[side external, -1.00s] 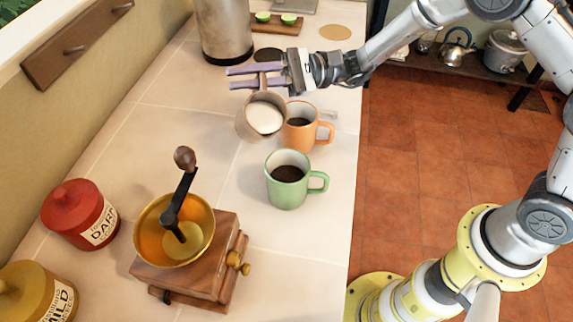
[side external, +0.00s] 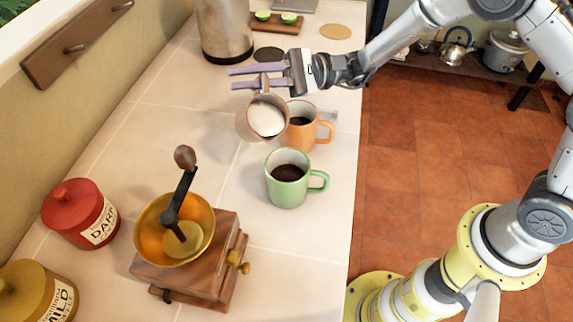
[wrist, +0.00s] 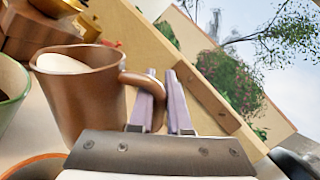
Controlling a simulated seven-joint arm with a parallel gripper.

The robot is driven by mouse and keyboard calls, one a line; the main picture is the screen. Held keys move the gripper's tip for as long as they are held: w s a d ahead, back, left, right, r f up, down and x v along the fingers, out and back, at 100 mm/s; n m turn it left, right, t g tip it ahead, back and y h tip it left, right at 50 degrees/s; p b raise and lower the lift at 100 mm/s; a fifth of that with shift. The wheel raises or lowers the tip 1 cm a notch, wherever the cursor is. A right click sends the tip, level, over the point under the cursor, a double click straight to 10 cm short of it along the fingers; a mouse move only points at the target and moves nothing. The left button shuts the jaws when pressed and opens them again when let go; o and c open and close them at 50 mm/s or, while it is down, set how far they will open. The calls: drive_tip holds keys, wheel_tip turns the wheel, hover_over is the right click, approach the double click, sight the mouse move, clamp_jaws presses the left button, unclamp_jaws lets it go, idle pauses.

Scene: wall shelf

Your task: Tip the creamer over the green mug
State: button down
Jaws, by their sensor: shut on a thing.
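The creamer (side external: 249,122) is a small brown-grey pitcher with white liquid inside. My gripper (side external: 232,78) is shut on its handle and holds it above the counter, behind the green mug. The creamer is tilted toward the green mug, and the white liquid lies near its rim. In the wrist view the creamer (wrist: 85,100) hangs left of my fingers, its handle between them. The green mug (side external: 287,188) stands upright with dark liquid in it. Its rim (wrist: 8,95) shows at the left edge of the wrist view. No stream of liquid shows.
An orange mug (side external: 303,138) with dark liquid stands close to the creamer's right. A coffee grinder (side external: 195,255), a red jar (side external: 78,215) and a yellow jar (side external: 35,290) stand at the front left. A steel container (side external: 226,35) is at the back.

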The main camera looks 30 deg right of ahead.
drive_tip(key=shift+s+r+n+p, duration=0.15)
drive_tip(key=shift+s+n+p, duration=0.25)
drive_tip(key=shift+n, duration=0.3)
idle(0.3)
drive_tip(key=shift+s+r+n+g+y+p, duration=0.2)
drive_tip(key=shift+s+r+n+y+p, duration=0.15)
drive_tip(key=shift+r+n+p, duration=0.35)
drive_tip(key=shift+s+r+n+g+y+p, duration=0.25)
drive_tip(key=shift+s+r+n+p, duration=0.2)
drive_tip(key=shift+n, duration=0.45)
idle(3.6)
drive_tip(key=w+f+m, duration=0.1)
drive_tip(key=m, duration=0.1)
drive_tip(key=w+f+m+t, duration=0.1)
drive_tip(key=m, duration=0.1)
drive_tip(key=shift+f+h, duration=0.3)
drive_tip(key=shift+f, duration=0.05)
drive_tip(key=shift+w+r+m, duration=0.15)
drive_tip(key=shift+w+m, duration=0.3)
drive_tip(key=shift+m, duration=0.25)
drive_tip(key=w+f+m+h+b, duration=0.2)
drive_tip(key=w+f+m+b, duration=0.2)
drive_tip(key=w+f+m, duration=0.1)
drive_tip(key=shift+w+f+m+h, duration=0.35)
drive_tip(key=shift+w+m, duration=0.55)
drive_tip(key=shift+m, duration=0.4)
